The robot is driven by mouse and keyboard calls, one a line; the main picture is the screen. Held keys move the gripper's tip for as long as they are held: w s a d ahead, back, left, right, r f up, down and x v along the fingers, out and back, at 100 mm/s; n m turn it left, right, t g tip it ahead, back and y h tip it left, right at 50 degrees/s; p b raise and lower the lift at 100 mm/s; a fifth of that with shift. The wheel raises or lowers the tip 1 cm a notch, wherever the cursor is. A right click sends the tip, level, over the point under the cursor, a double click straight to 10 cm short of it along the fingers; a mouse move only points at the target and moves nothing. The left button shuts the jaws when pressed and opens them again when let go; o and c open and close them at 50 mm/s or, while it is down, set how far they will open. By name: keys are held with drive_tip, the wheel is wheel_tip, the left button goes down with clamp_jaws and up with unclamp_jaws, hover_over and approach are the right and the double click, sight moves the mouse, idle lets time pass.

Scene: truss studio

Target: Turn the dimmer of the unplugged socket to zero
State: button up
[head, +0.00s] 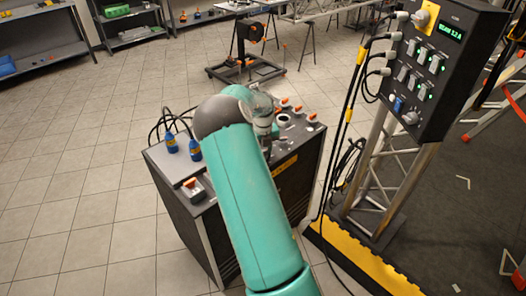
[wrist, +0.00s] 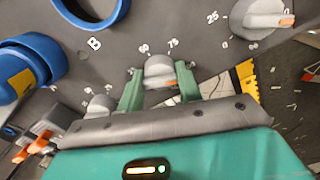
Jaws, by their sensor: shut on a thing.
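My gripper (wrist: 160,76) is shut on a grey dimmer knob (wrist: 159,68) with an orange pointer mark, one green finger on each side. Printed scale numbers, one of them 75, show just above this knob; its exact setting is hard to read. A blue socket ring (wrist: 122,14) with no plug visible in it is up and left of the knob, by the letter B. A blue plug (wrist: 22,68) sits farther left. In the head view my arm covers the gripper and the held knob over the dark dimmer box (head: 184,212).
Another grey knob (wrist: 262,14) with an orange pointer is at the upper right, and one more (wrist: 98,106) at the lower left. A black power panel (head: 440,70) on a truss stands right of the box. Open tiled floor (head: 75,220) lies left.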

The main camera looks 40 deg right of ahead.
drive_tip(key=n, duration=1.1)
drive_tip(key=shift+n, duration=0.3)
drive_tip(key=n, duration=0.6)
drive_tip(key=shift+w, duration=0.1)
drive_tip(key=n, duration=0.5)
drive_tip(key=shift+n, duration=0.4)
drive_tip(key=n, duration=1.1)
drive_tip(key=shift+n, duration=0.4)
drive_tip(key=n, duration=1.1)
